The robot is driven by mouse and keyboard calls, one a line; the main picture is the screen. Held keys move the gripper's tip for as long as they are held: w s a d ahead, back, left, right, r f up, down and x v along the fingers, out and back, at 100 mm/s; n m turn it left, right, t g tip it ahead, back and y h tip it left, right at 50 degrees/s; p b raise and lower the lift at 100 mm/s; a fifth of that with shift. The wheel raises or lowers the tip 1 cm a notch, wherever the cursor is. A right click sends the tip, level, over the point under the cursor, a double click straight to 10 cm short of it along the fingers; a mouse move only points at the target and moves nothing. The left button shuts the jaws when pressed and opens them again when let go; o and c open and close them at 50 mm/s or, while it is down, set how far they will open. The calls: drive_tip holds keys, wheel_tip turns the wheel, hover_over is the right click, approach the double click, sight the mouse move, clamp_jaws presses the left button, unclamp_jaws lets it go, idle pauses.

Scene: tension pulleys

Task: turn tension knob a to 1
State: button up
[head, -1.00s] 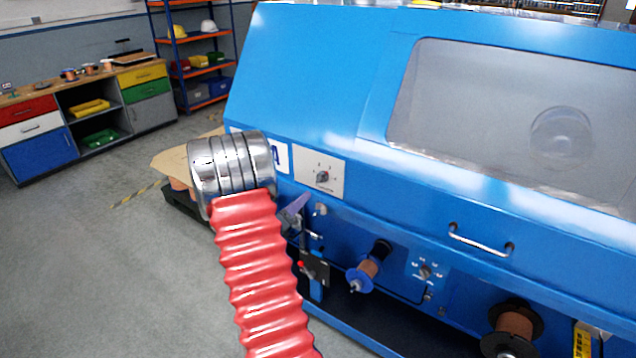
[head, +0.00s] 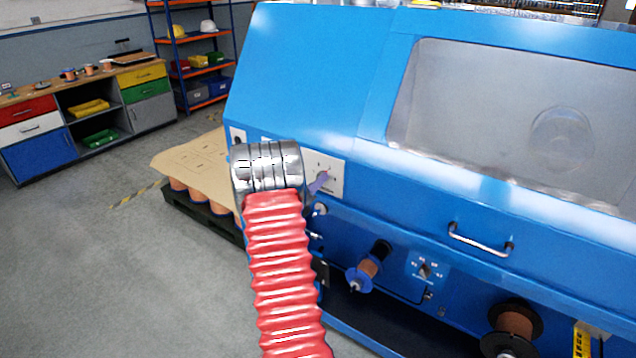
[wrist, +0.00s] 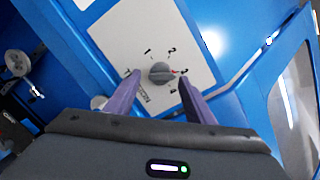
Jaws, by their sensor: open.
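The grey tension knob (wrist: 160,72) sits on a white plate (wrist: 130,40) with number marks around it, in the wrist view. A small red mark shows at the knob's right side. In the head view the plate (head: 336,166) is on the blue machine's front, and my arm partly covers it. My gripper (wrist: 156,90) is open, with its two purple fingers to the left and right of the knob. The knob is between the fingertips, and I cannot tell whether they touch it. In the head view the gripper (head: 320,184) is in front of the plate.
A second knob (head: 425,270) is lower on the blue machine (head: 310,80). A spool (head: 368,268), a handle (head: 482,240) and a larger reel (head: 514,326) stick out of the front. A pallet with a brown sheet (head: 196,160) stands behind my arm. The floor at left is clear.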

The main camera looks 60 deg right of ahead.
drive_tip(key=shift+d, duration=1)
drive_tip(key=shift+c, duration=0.7)
drive_tip(key=shift+f, duration=0.15)
drive_tip(key=c, duration=0.8)
